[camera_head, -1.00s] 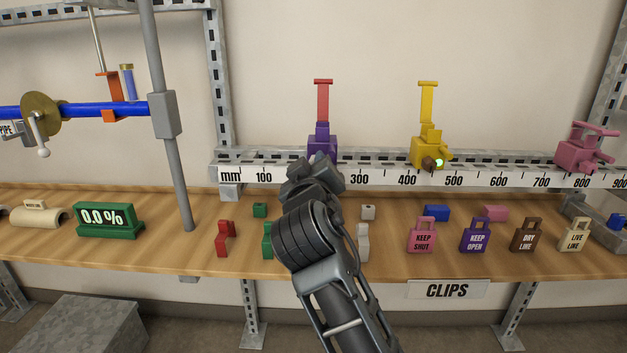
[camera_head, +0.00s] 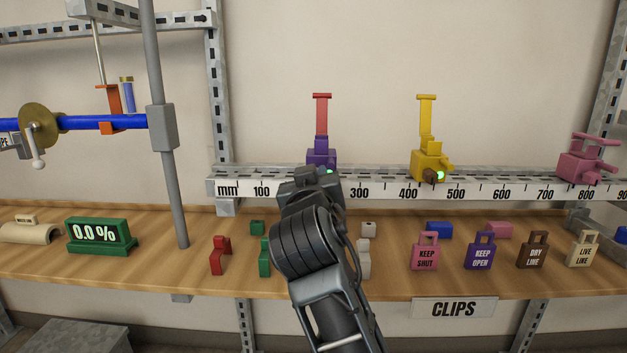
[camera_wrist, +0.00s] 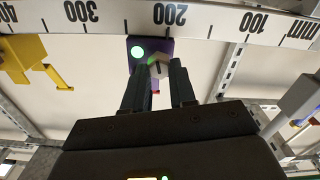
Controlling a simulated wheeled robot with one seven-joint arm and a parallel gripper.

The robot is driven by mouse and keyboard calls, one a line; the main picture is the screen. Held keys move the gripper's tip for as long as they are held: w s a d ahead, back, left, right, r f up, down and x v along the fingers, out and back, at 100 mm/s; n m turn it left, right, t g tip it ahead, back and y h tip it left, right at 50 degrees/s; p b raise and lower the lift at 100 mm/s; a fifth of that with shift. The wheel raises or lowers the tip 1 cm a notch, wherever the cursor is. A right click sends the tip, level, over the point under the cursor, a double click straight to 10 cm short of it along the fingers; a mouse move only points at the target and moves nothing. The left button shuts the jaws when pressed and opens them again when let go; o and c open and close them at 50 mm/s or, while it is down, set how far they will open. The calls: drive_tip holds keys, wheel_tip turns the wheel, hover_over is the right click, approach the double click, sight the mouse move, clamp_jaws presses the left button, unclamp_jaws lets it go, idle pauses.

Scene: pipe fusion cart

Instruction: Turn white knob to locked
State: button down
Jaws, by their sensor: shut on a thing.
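The purple clamp (camera_head: 320,155) with a red upright handle (camera_head: 322,115) stands on the ruled rail (camera_head: 385,189) near the 200 mark. The wrist view shows the clamp body (camera_wrist: 166,45) upside down, with a lit green light (camera_wrist: 138,52). A small whitish knob (camera_wrist: 159,63) on its front sits between my fingertips, partly covered by them. My gripper (camera_wrist: 161,70) is shut on this knob. In the head view my gripper (camera_head: 314,184) is just in front of the clamp and hides its lower part and the knob. Whether the knob stands at locked cannot be read.
A yellow clamp (camera_head: 429,164) with a green light and a pink clamp (camera_head: 580,168) stand further right on the rail. Tags, including a pink padlock tag (camera_head: 425,253), and small blocks stand on the wooden shelf (camera_head: 345,280) below. A grey post (camera_head: 167,190) rises at left.

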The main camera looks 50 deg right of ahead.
drive_tip(key=shift+f, duration=0.15)
drive_tip(key=c, duration=1.1)
unclamp_jaws()
drive_tip(key=shift+o, duration=0.9)
